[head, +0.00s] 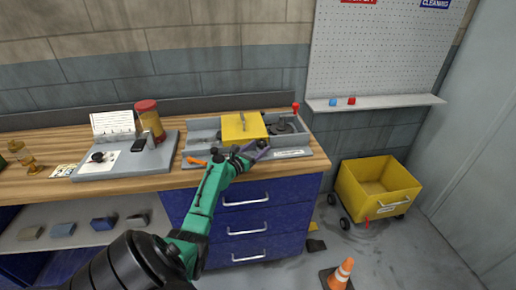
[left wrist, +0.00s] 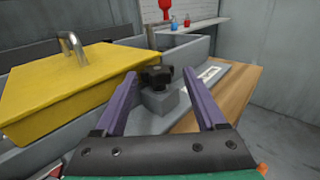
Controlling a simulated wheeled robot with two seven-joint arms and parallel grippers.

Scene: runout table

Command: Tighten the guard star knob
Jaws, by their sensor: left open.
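The guard star knob (left wrist: 157,76) is black and lobed, and sits on a grey block in the left wrist view. It stands between the two purple fingers of my left gripper (left wrist: 158,92), which is open with space on both sides of the knob. I cannot tell that either finger touches it. In the head view my left gripper (head: 252,150) is at the front edge of the grey machine, and it hides the knob there. The yellow guard (head: 238,127) lies on the grey machine, beside the gripper; it also shows in the left wrist view (left wrist: 70,90). My right gripper is not in view.
A red-topped lever (head: 295,107) stands at the machine's back right. An orange-handled tool (head: 196,160) lies at its front left. A grey panel with a jar (head: 150,120) is further left. The yellow cart (head: 375,187) and cone (head: 338,275) are on the floor.

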